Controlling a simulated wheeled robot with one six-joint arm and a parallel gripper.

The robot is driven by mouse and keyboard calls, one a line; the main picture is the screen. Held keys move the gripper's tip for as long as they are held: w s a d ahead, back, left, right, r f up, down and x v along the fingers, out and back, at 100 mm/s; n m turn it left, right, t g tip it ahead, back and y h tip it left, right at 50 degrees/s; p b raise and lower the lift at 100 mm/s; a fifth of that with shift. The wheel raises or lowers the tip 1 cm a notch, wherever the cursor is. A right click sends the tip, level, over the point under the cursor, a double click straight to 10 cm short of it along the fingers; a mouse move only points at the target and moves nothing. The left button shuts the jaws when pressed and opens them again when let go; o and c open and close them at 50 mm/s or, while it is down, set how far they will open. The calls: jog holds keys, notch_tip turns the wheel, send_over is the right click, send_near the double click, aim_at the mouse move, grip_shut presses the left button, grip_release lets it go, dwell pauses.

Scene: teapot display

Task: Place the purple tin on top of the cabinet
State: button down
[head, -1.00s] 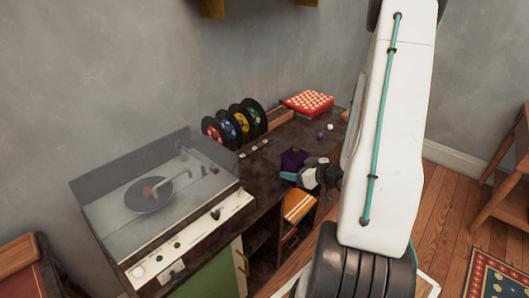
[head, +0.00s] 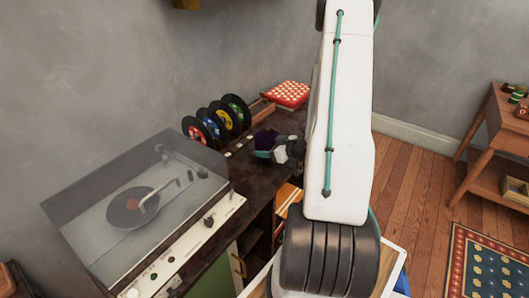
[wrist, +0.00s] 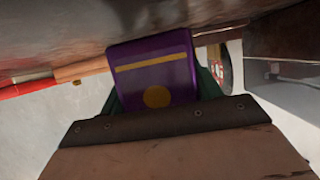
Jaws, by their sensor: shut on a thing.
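The purple tin (head: 265,138) shows in the head view over the dark cabinet's top (head: 243,172), right of the records. In the wrist view the purple tin (wrist: 153,72) has a yellow stripe and a yellow disc. My gripper (head: 272,151) is shut on it, with teal fingers on both sides in the wrist view. The cabinet surface (wrist: 90,35) fills the top of the wrist view, close to the tin's end. I cannot tell whether the tin touches it. My arm hides the cabinet's right end in the head view.
A record player (head: 140,200) with a clear lid covers the cabinet's near left part. Several upright records (head: 215,120) stand near the wall, with a red checkered board (head: 288,94) behind. A wooden side table (head: 495,130) and a patterned rug (head: 485,265) are at right.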

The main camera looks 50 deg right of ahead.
jog(key=shift+f, duration=0.95)
jog(key=shift+f, duration=0.15)
jog(key=shift+c, duration=1.6)
grip_release()
jog(key=shift+s+r, duration=0.1)
jog(key=shift+r, duration=0.1)
jog(key=a+v, duration=0.1)
jog(key=v, duration=1)
jog(key=shift+s+d, duration=0.35)
jog(key=shift+d, duration=0.15)
jog(key=shift+r, duration=0.1)
